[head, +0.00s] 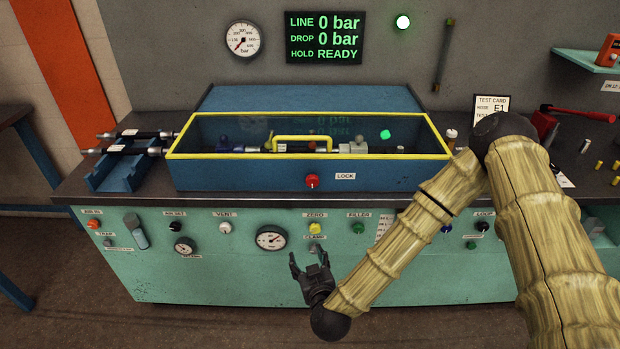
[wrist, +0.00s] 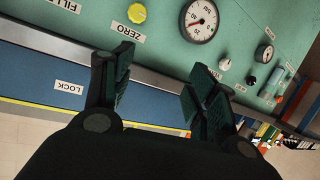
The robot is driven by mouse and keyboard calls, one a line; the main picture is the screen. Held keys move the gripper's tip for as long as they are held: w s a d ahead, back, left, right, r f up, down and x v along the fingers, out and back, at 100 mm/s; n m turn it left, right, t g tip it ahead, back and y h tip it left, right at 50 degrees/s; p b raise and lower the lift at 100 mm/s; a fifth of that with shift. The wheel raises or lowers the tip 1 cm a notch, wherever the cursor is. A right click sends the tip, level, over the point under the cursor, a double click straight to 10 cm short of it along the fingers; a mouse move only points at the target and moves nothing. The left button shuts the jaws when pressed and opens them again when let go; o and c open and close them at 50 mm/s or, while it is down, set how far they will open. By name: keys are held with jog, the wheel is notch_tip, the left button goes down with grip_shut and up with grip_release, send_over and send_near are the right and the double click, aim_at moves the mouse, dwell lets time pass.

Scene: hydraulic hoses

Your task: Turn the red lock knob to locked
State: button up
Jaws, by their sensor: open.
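The red lock knob (head: 312,181) sits on the front face of the blue box (head: 240,178), just left of the white LOCK label (head: 345,176). Its turned position is too small to tell. My gripper (head: 309,258) is open and empty, fingers pointing up. In the head view it shows below the knob, over the teal front panel, apart from the knob. In the wrist view the open fingers (wrist: 160,58) show with the LOCK label (wrist: 69,86) to their left, upside down. The red knob does not show in the wrist view.
The box has a clear lid with a yellow frame and handle (head: 302,138). The teal panel below carries a yellow ZERO knob (head: 315,228), a gauge (head: 271,239) and other knobs. The screen (head: 324,37) reads LINE 0 bar, DROP 0 bar, HOLD READY.

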aim_at(312, 182)
jog(key=w+d+r+m+t+h+p, duration=0.1)
jog(key=w+r+t+h, duration=0.1)
jog(key=w+r, duration=0.3)
jog(key=w+r+t+h, duration=0.1)
jog(key=w+r+t, duration=0.15)
jog(key=r, duration=0.55)
jog(key=shift+g, duration=0.25)
jog(key=w+p, duration=0.1)
jog(key=w, duration=0.4)
jog(key=w+p, duration=0.2)
jog(key=w, duration=0.3)
jog(key=shift+w+f, duration=0.2)
jog(key=shift+w, duration=0.15)
